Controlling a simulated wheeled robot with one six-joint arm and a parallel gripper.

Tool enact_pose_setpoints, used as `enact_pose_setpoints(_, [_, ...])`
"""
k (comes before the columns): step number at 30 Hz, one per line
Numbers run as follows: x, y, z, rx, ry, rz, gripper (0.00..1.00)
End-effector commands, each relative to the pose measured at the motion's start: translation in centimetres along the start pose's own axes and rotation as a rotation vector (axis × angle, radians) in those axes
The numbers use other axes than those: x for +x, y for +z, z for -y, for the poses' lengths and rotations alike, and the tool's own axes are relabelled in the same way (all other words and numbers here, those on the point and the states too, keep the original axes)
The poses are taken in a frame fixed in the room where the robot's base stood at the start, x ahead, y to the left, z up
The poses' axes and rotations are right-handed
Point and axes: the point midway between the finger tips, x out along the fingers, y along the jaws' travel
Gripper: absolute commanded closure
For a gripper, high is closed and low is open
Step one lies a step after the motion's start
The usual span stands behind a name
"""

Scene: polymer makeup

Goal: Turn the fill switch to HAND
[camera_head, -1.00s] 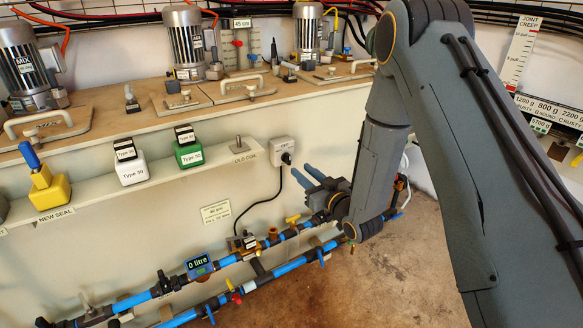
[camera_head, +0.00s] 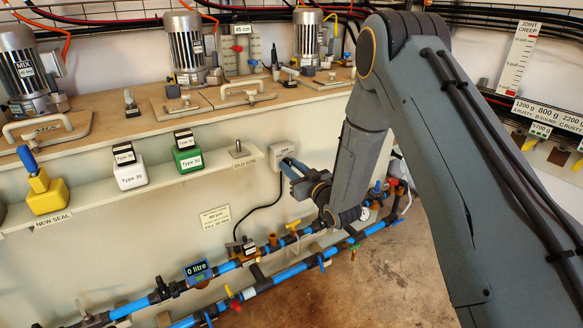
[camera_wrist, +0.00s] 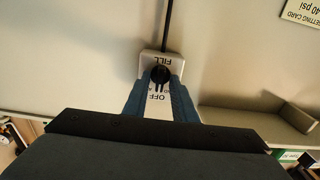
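The fill switch (camera_wrist: 160,65) is a white box on the wall with a round black knob (camera_wrist: 160,74). In the wrist view, upside down, it reads FILL on one side of the knob and OFF on the other; any HAND label is unreadable or hidden. In the head view the switch box (camera_head: 282,152) sits at the right end of the shelf with a black cable below. My gripper (camera_wrist: 160,88) has its blue fingers apart, one on each side of the knob. I cannot tell whether they touch it. In the head view my gripper (camera_head: 288,168) overlaps the box's lower part.
A shelf (camera_head: 215,159) with yellow, white and green containers runs left of the switch. Blue pipes (camera_head: 290,267) with valves and a 0 litre meter (camera_head: 198,270) run below. A setting card (camera_head: 215,217) is on the wall.

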Motion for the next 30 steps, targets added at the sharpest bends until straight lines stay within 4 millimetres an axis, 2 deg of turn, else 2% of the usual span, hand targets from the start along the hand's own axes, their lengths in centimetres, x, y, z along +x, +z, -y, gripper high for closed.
enact_pose_setpoints(3, [-0.02, 0.01, -0.01, 0.0, 0.0, 0.0, 0.98])
enact_pose_setpoints(14, [-0.03, 0.0, 0.02, -0.074, 0.0, 0.0, 0.98])
enact_pose_setpoints(30, [-0.04, 0.08, 0.2, -0.518, 0.0, 0.001, 0.98])
